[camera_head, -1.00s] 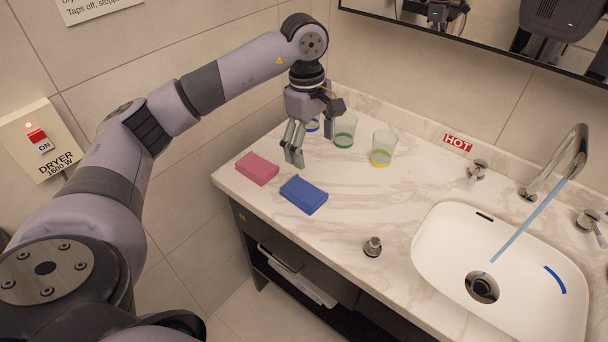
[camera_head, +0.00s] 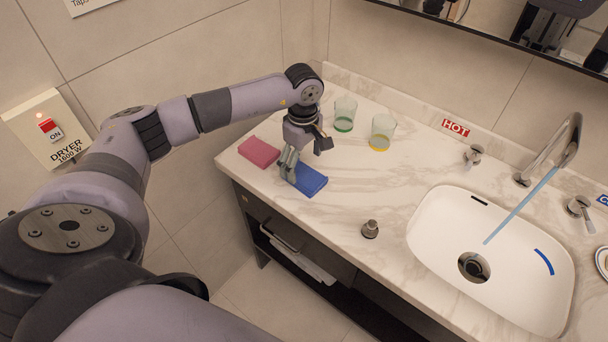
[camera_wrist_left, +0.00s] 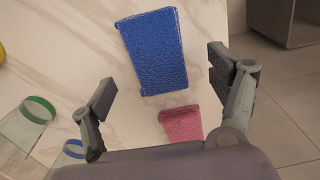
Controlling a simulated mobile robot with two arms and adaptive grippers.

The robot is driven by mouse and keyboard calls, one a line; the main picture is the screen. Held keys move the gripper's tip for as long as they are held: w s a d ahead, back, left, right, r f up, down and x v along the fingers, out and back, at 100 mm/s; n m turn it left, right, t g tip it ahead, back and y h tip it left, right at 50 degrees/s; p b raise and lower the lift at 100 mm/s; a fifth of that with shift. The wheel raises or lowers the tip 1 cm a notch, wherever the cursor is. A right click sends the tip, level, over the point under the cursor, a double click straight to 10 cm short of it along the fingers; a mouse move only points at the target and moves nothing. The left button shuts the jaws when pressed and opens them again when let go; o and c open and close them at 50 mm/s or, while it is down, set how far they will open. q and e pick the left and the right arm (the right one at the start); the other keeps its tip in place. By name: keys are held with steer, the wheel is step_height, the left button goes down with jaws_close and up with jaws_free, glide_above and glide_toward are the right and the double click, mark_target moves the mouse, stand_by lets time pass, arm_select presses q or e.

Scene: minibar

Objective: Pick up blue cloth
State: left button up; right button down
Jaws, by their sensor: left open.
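The blue cloth (camera_head: 308,181) is a folded rectangle lying flat on the marble counter near its front edge. My left gripper (camera_head: 289,166) is just at or above the cloth's left end in the head view, covering part of it. I cannot tell whether a fingertip touches the blue cloth. My right gripper is not in view.
The pink cloth (camera_head: 259,152) lies left of the blue one. Glasses with a green base (camera_head: 345,115) and a yellow base (camera_head: 382,132) stand behind. A metal knob (camera_head: 370,229) and the sink (camera_head: 430,225) with running water are to the right. Counter between is clear.

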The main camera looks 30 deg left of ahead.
mark_target(304, 174)
arm_select(q)
step_height(304, 174, down, 4)
steer(key=shift+w+r+p, duration=0.1)
steer(key=shift+w+p, duration=0.05)
steer(key=shift+p, duration=0.55)
steer(key=shift+f, duration=0.35)
steer(key=shift+c, duration=0.8)
steer(key=c, duration=1)
steer(key=shift+c, duration=0.2)
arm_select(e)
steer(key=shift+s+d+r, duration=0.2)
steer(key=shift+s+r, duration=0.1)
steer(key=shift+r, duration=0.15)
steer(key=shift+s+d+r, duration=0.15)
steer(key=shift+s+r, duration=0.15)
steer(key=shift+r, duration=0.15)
arm_select(q)
steer(key=shift+r, duration=0.1)
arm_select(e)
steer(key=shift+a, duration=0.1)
